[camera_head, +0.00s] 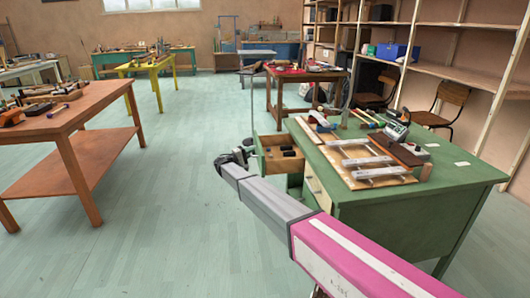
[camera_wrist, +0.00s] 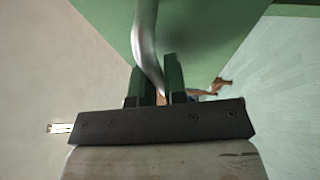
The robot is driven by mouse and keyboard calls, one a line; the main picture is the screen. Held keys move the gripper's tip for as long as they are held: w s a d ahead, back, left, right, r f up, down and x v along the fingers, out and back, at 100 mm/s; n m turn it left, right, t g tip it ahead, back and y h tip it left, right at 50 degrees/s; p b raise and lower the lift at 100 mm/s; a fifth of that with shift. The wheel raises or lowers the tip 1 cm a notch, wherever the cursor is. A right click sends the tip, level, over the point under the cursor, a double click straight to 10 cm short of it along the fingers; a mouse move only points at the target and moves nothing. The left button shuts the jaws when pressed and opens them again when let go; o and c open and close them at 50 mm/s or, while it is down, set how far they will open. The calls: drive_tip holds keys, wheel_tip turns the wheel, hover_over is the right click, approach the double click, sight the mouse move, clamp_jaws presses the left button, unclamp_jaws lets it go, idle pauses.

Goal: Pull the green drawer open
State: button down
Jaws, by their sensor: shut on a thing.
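The green drawer (camera_head: 259,152) sticks out of the left side of the green desk (camera_head: 385,212). Its tan interior shows, with small dark items inside. My gripper (camera_head: 236,156) is just left of the drawer front in the head view, where its fingers are too small to make out. In the wrist view, my gripper (camera_wrist: 158,80) is shut on the curved metal handle (camera_wrist: 146,40), which passes between the green finger pads. The green drawer front (camera_wrist: 205,35) fills the top middle behind it. The handle's far end is hidden by the gripper.
The desk top holds a wooden board with metal bars (camera_head: 366,160) and several small tools. A lower drawer with a cream front (camera_head: 317,192) sits beside my arm. A brown workbench (camera_head: 75,112) stands at left. The floor between is clear.

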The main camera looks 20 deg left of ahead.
drive_tip(key=s+a, duration=0.4)
drive_tip(key=a, duration=0.3)
drive_tip(key=shift+s, duration=0.15)
drive_tip(key=c, duration=1.5)
unclamp_jaws()
drive_tip(key=shift+o, duration=0.2)
drive_tip(key=v, duration=1.1)
